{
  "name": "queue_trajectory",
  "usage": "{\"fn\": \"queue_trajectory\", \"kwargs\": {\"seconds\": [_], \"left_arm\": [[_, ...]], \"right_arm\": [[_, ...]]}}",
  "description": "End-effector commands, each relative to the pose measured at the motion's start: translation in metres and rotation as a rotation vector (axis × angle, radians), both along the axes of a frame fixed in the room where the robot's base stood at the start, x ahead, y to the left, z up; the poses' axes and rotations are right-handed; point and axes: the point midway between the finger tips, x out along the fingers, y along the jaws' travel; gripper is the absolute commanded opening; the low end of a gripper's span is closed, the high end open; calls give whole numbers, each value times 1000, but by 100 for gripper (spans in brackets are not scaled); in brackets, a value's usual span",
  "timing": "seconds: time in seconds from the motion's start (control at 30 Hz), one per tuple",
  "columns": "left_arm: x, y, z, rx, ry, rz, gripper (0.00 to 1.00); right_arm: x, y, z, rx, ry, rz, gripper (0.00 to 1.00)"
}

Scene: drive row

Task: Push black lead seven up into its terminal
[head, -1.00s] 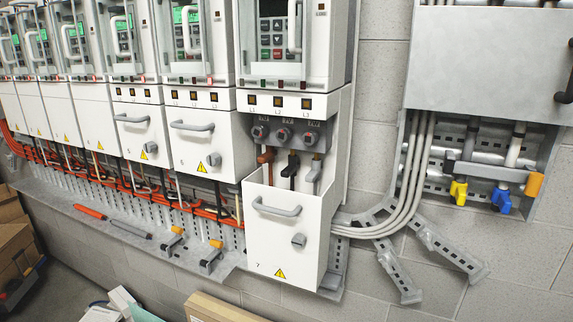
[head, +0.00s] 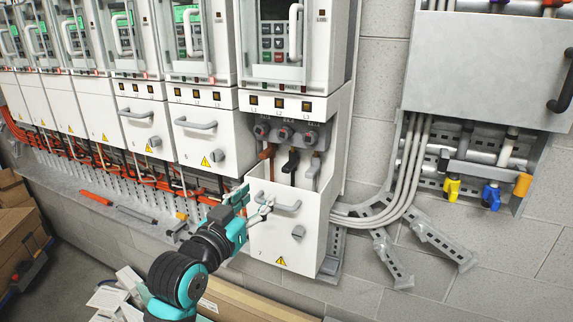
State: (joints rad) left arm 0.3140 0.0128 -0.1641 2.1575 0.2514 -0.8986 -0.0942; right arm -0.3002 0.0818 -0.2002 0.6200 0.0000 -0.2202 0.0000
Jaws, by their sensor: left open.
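Black lead seven (head: 290,160) stands up out of the pulled-down white cover of drive seven (head: 290,240), in the middle between a brown lead (head: 267,152) and a grey lead (head: 314,165). Its black top end sits below the middle terminal (head: 285,132) in the dark terminal block. I cannot tell whether a small gap separates them. My left gripper (head: 265,209) is open and empty, in front of the cover's upper left, by the left end of its grey handle (head: 284,206). It is below and left of the black lead. My right gripper is not in view.
Closed drive covers (head: 206,145) run in a row to the left. Grey cables (head: 400,180) curve down on the right beside a grey wall box (head: 480,70). A ledge (head: 110,205) below holds tools. Boxes (head: 25,225) stand on the floor at left.

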Motion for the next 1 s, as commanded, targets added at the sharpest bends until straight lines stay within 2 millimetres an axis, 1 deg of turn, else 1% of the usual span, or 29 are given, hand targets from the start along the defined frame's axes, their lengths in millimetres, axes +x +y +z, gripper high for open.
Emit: {"fn": "queue_trajectory", "kwargs": {"seconds": [0.03,0.3,0.5,0.6,0.8,1.0], "left_arm": [[10,-4,4,-1,1,-1,44],[64,-24,5,0,2,-1,44],[101,-37,4,0,1,-1,44],[117,-43,4,-1,1,-1,44],[138,-50,2,0,0,-1,44],[145,-53,1,1,-1,0,44]], "right_arm": [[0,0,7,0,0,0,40],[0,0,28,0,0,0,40],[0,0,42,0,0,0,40],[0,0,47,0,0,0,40],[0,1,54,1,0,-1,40],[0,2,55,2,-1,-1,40]]}}
